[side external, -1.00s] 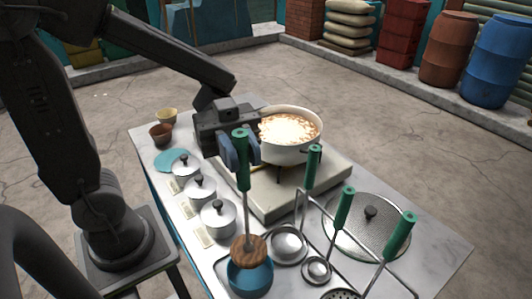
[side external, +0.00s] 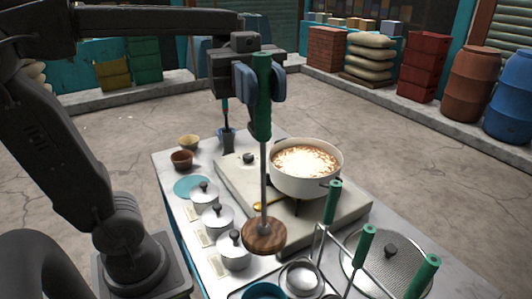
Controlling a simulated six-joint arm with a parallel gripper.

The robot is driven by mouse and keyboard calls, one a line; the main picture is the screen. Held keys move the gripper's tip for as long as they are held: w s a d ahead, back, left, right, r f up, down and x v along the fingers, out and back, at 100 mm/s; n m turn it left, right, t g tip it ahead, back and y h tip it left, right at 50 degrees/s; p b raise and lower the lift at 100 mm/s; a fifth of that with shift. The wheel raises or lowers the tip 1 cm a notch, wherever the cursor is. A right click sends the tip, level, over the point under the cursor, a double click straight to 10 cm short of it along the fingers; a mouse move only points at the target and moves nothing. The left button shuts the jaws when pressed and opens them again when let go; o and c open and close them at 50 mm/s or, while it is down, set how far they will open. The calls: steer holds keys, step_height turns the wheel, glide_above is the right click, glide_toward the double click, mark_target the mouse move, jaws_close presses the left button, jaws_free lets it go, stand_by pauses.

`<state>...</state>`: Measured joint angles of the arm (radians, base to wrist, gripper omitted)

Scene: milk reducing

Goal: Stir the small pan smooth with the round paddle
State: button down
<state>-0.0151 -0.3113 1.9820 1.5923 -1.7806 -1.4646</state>
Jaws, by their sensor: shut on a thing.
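My gripper (side external: 259,85) is shut on the green handle of the round paddle (side external: 265,236). The paddle hangs upright, its brown wooden disc at the bottom. In this view the disc shows below and left of the white pan (side external: 288,182) and apart from it. The disc hides part of the worktop and stove edge behind it. The pan stands on the burner of the pale stove (side external: 345,212). It holds a creamy liquid with a browner, mottled rim. It is the only open pan I see on the stove.
Several small lidded pots (side external: 218,219) line the left side. Green-handled ladles (side external: 331,203) stand at the front right beside a round mesh lid (side external: 388,268). A blue container (side external: 263,291) is cut off at the bottom edge. Two small bowls (side external: 182,160) sit at the back left.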

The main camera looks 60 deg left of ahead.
steer(key=shift+t, duration=0.3)
steer(key=r, duration=0.8)
steer(key=shift+w, duration=0.4)
steer(key=w+a+n+t+y, duration=0.2)
steer(key=w+a+n+t, duration=0.3)
steer(key=w+t, duration=0.4)
steer(key=w+a+n+t+y, duration=0.2)
steer(key=w+a+n+t, duration=0.4)
steer(key=w, duration=0.4)
steer(key=w+a+n+t+y, duration=0.7)
steer(key=a+y, duration=0.3)
steer(key=a, duration=0.4)
step_height(320, 180, down, 19)
steer(key=g, duration=0.1)
steer(key=shift+w+d+g, duration=0.3)
steer(key=shift+w, duration=0.15)
